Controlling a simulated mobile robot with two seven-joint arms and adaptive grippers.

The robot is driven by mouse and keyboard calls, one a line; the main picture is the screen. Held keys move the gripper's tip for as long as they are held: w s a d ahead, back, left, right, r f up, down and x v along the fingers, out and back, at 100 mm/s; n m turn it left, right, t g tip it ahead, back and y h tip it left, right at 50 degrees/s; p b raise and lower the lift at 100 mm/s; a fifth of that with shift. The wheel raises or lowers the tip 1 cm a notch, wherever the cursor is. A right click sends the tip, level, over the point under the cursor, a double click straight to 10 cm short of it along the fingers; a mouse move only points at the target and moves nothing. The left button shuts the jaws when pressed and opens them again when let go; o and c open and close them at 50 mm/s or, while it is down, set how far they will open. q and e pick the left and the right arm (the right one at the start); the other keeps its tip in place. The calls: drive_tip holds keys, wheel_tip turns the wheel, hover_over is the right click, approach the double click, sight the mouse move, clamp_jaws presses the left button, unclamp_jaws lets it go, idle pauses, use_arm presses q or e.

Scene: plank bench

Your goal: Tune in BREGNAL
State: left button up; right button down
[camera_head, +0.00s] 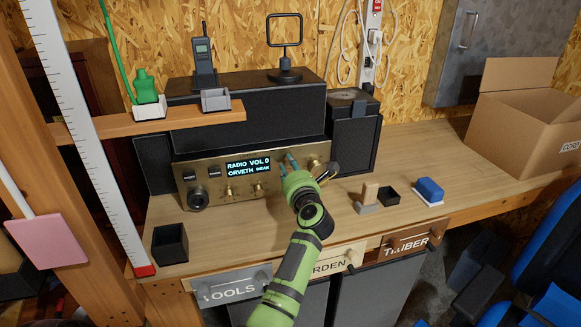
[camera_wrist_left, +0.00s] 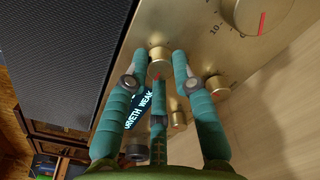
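The radio (camera_head: 215,172) has a brass front panel and stands on the bench below a black speaker box. Its lit display (camera_head: 248,166) reads RADIO VOL 0 and ORVETH WEAK; part of it shows in the left wrist view (camera_wrist_left: 140,108). My left gripper (camera_head: 288,162) is at the right part of the panel. In the left wrist view its green fingers (camera_wrist_left: 160,66) stand apart on either side of a small brass knob (camera_wrist_left: 159,54), with no clear contact. A large knob with a red mark and numbered scale (camera_wrist_left: 248,14) is at the upper right. My right gripper is not in view.
A black cup (camera_head: 170,244) stands at the bench's front left. A cardboard box (camera_head: 520,122) stands at the far right. A shelf (camera_head: 140,127) juts out at left.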

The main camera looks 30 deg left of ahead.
use_arm(q)
drive_tip(key=o, duration=0.4)
drive_tip(key=shift+s+f, duration=0.1)
drive_tip(key=shift+f, duration=0.25)
drive_tip(key=shift+r, duration=0.15)
drive_tip(key=v, duration=0.7)
drive_tip(key=shift+d, duration=0.2)
drive_tip(key=shift+s, duration=0.15)
